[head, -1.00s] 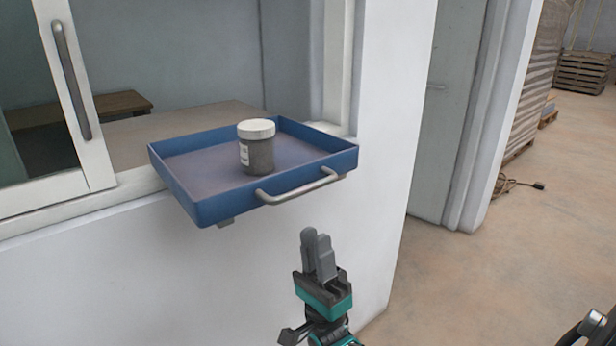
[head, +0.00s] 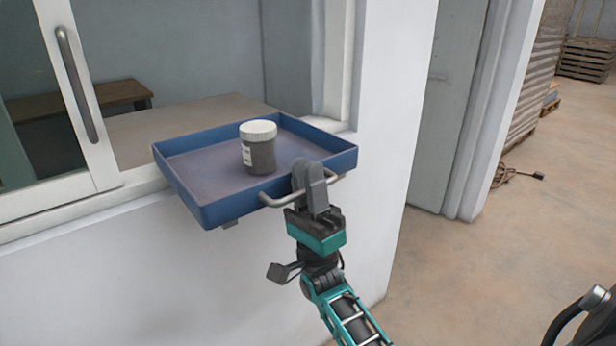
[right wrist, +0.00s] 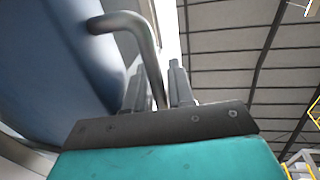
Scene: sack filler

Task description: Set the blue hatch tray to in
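The blue hatch tray (head: 205,213) sticks out of the wall hatch toward me, with a white-lidded grey jar (head: 260,150) standing upright in it. Its grey bar handle (head: 272,200) runs along the near right side. My right gripper (head: 308,172) is at the handle, its fingers in front of part of the bar. In the right wrist view, the handle (right wrist: 146,45) passes between the two fingers (right wrist: 158,85), which stand apart with a small gap visible on the right. The tray side (right wrist: 55,60) fills the left there. My left gripper is not in view.
The hatch opening (head: 190,112) with its sill lies behind the tray. A sliding window frame with a grip (head: 76,85) stands at the left. A wall corner and a door (head: 440,110) are to the right, with open floor (head: 470,270) beyond.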

